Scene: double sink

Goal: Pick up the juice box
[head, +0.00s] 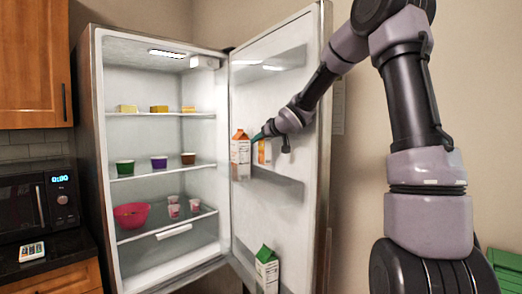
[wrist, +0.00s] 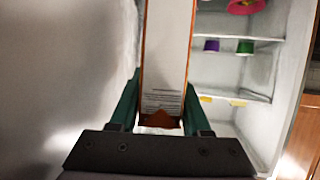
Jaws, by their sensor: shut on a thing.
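The juice box (head: 240,157) is a white carton with an orange gable top, upright at the middle height of the open fridge door. My gripper (head: 256,137) reaches in from the right at the height of its top. In the wrist view, the juice box (wrist: 165,60) stands between the green fingers of my gripper (wrist: 158,105), which is shut on it. Its orange top is closest to the wrist camera. Whether its base touches the door shelf is unclear.
Another orange-and-white carton (head: 264,153) is just right of the juice box, below my gripper. A green-topped carton (head: 267,270) stands low in the door. Fridge shelves hold cups, yellow blocks and a pink bowl (head: 131,215). The fridge door (head: 290,210) stands open beside my arm.

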